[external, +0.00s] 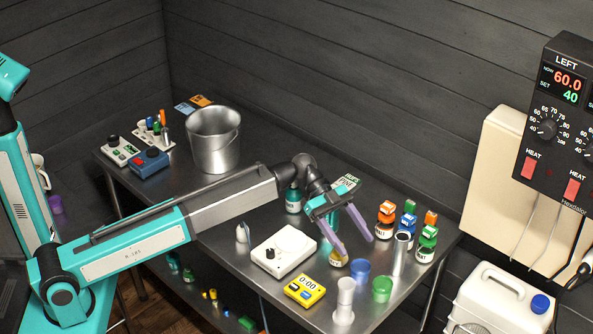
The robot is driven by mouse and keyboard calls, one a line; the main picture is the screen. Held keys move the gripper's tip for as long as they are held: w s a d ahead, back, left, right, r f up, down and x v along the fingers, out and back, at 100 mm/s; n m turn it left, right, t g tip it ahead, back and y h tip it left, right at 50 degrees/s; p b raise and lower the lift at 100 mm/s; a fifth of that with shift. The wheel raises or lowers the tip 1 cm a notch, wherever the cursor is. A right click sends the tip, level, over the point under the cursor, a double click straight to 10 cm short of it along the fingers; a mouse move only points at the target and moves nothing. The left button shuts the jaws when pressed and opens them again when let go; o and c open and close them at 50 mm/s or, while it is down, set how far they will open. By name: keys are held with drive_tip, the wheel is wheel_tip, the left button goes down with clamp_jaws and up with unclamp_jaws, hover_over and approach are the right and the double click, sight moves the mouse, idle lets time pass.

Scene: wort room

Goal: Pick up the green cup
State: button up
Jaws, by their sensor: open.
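The green cup (382,289) is a small translucent cup standing upright near the right front part of the metal table (225,270). My gripper (358,248) is open, its two purple fingers pointing down and to the right. It hangs above and behind the green cup, apart from it, with nothing seen between the fingers. A blue cup (360,272) stands just left of the green cup, closer to the fingers.
A clear cylinder (345,298) and a metal cylinder (400,252) stand close to the green cup. A yellow timer (304,290) and a white device (284,250) lie to the left. Several small bottles (427,244) stand at the right. A metal bucket (214,142) is farther back.

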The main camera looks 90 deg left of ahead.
drive_tip(key=p, duration=0.2)
approach(388, 291)
drive_tip(key=shift+w+a+f, duration=0.2)
drive_tip(key=shift+a+f, duration=0.05)
drive_tip(key=shift+f, duration=0.3)
drive_tip(key=shift+b, duration=0.3)
drive_tip(key=p+x, duration=0.2)
drive_tip(key=x, duration=0.2)
drive_tip(key=shift+w+d+r, duration=0.1)
drive_tip(key=shift+d+r, duration=0.05)
drive_tip(key=shift+d, duration=0.05)
drive_tip(key=shift+w+d+f, duration=0.2)
drive_tip(key=shift+d+f, duration=0.1)
drive_tip(key=c, duration=1.1)
drive_tip(key=shift+r, duration=0.15)
